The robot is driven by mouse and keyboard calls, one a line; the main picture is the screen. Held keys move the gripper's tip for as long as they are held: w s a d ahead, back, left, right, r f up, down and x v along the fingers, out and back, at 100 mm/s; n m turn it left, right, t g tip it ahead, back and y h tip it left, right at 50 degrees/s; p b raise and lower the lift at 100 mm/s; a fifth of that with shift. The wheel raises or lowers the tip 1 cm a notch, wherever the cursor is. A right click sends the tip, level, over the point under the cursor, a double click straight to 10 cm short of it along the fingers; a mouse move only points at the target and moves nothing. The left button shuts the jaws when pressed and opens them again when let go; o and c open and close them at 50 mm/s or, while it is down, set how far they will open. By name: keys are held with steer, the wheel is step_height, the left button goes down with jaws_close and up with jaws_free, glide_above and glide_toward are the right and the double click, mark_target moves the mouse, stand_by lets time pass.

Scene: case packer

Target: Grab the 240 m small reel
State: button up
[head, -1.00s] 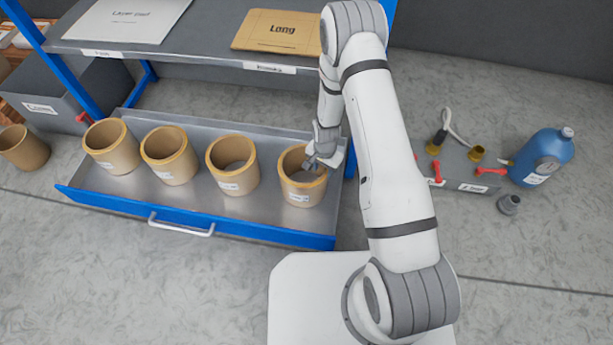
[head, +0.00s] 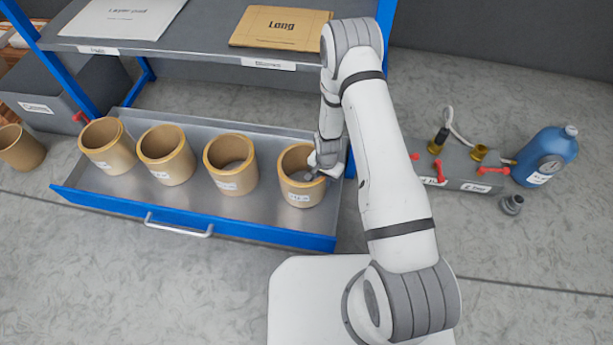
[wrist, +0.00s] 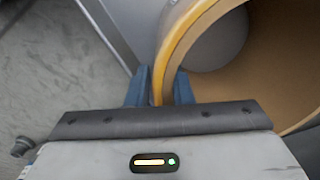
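Several tan reels stand in a row in an open drawer (head: 270,225). The rightmost reel (head: 298,192) carries a white label too small to read surely. My gripper (head: 314,173) is at this reel's right side, with one finger inside its hollow. In the wrist view, the blue fingertips (wrist: 161,87) straddle the wall of the reel (wrist: 285,70), one inside and one outside. Both fingers appear to touch the wall, so the gripper looks shut on it. The reel stands upright on the drawer floor. The other reels (head: 231,180) (head: 166,170) (head: 107,160) stand to its left.
A blue bottle (head: 546,160) and a grey box with red levers (head: 455,172) stand right of my arm. Another tan pot (head: 20,150) is at the far left. The floor in front is open.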

jaws_close()
stand_by(1.0)
